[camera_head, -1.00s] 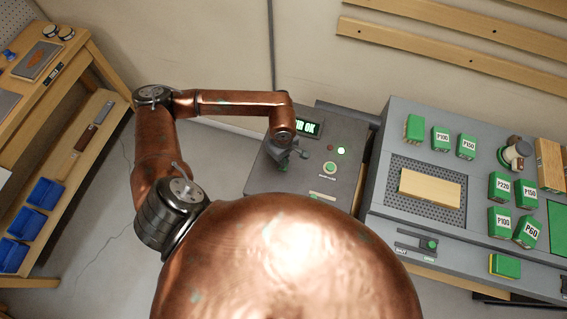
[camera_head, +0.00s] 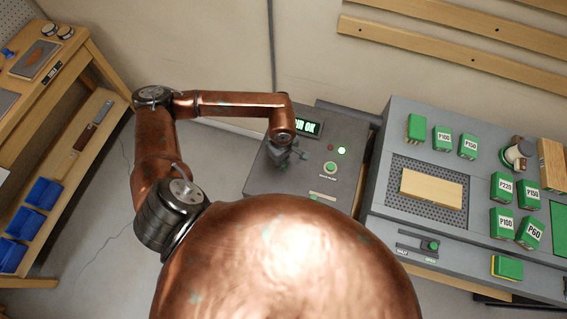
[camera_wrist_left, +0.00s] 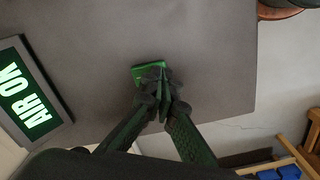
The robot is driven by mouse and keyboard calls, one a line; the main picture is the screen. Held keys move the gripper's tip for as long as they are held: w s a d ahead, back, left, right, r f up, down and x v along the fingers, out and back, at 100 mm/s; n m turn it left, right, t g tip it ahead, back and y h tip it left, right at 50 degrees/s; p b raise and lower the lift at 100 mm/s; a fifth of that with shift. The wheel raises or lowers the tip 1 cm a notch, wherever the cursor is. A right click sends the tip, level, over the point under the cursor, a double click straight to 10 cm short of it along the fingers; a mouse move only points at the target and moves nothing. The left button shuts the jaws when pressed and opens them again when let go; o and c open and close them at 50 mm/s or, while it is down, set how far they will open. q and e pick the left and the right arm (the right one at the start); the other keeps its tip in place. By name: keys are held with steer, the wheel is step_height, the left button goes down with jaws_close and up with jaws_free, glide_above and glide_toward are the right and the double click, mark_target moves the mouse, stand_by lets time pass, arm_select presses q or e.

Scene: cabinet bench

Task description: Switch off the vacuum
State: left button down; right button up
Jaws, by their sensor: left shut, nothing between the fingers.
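The vacuum unit is a dark grey box (camera_head: 345,191) with a lit green "AIR OK" display (camera_head: 308,127); the display also shows in the left wrist view (camera_wrist_left: 32,95). A green lamp (camera_head: 341,150) glows on its top, beside a dark red one. My left gripper (camera_head: 291,158) is over the left part of the box top. In the left wrist view its closed fingers (camera_wrist_left: 164,85) are at a green switch-like part (camera_wrist_left: 148,70) and partly cover it. I cannot tell whether they press on it. My right gripper is out of view.
A round green button (camera_head: 330,168) sits right of my gripper on the box. A grey bench (camera_head: 384,210) at right carries a wooden block (camera_head: 431,188) and several green labelled blocks. A wooden shelf with blue bins (camera_head: 43,193) stands at far left.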

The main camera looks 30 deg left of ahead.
arm_select(q)
steer(key=shift+f+b, duration=0.4)
steer(key=shift+f, duration=0.1)
steer(key=shift+r, duration=0.1)
steer(key=shift+r+p, duration=1.65)
steer(key=shift+r, duration=1.8)
